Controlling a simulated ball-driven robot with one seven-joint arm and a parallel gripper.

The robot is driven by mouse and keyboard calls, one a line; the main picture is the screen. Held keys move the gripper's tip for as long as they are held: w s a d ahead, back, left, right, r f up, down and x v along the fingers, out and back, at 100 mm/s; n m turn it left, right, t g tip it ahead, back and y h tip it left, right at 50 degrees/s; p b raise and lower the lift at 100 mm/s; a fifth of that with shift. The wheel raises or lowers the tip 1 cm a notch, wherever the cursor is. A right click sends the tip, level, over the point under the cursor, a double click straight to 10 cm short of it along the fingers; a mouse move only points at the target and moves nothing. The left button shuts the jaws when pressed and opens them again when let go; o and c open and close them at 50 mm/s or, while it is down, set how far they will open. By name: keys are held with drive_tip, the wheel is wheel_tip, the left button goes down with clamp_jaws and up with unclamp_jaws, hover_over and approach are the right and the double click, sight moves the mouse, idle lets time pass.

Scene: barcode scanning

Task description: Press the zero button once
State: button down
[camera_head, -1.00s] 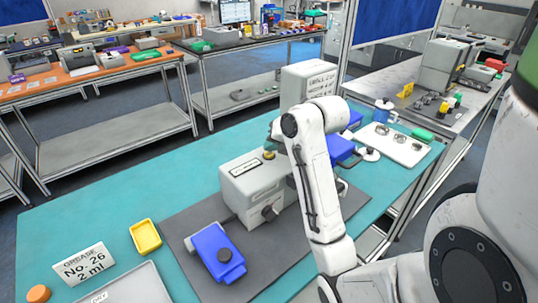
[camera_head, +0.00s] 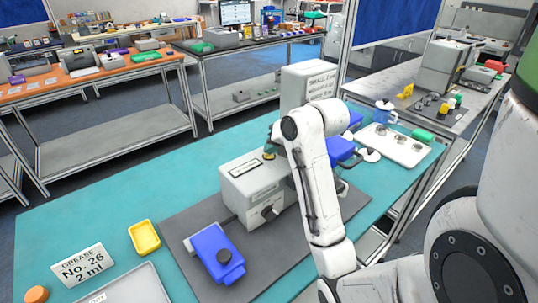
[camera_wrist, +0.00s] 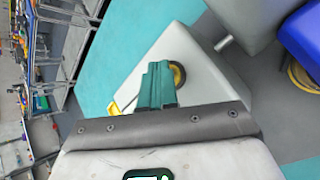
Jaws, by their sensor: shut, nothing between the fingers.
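A round dark button with a yellow ring (camera_head: 268,155) sits on top of the pale grey machine (camera_head: 240,186) on the mat; no label on it can be read. In the wrist view, the same button (camera_wrist: 178,74) lies just beside and partly behind my fingertips. My gripper (camera_wrist: 159,72) has green fingers, shut together and empty, pointing at the machine's top. In the head view, my gripper (camera_head: 274,131) is small and partly hidden by my arm, close above the button. I cannot tell whether the fingers touch it.
A blue container with a dark cap (camera_head: 215,251) lies on the mat in front of the machine. A yellow tray (camera_head: 144,237), a grease sign (camera_head: 82,264) and a grey tray (camera_head: 130,286) stand at left. A taller grey box (camera_head: 303,84) stands behind.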

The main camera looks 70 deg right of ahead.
sight(273, 156)
idle(0.4)
drive_tip(key=shift+r+p, duration=0.65)
drive_tip(key=shift+r, duration=0.1)
drive_tip(key=shift+r, duration=0.1)
wheel_tip(273, 156, up, 5)
drive_tip(key=p, duration=0.4)
drive_tip(key=shift+s, duration=0.1)
idle(0.8)
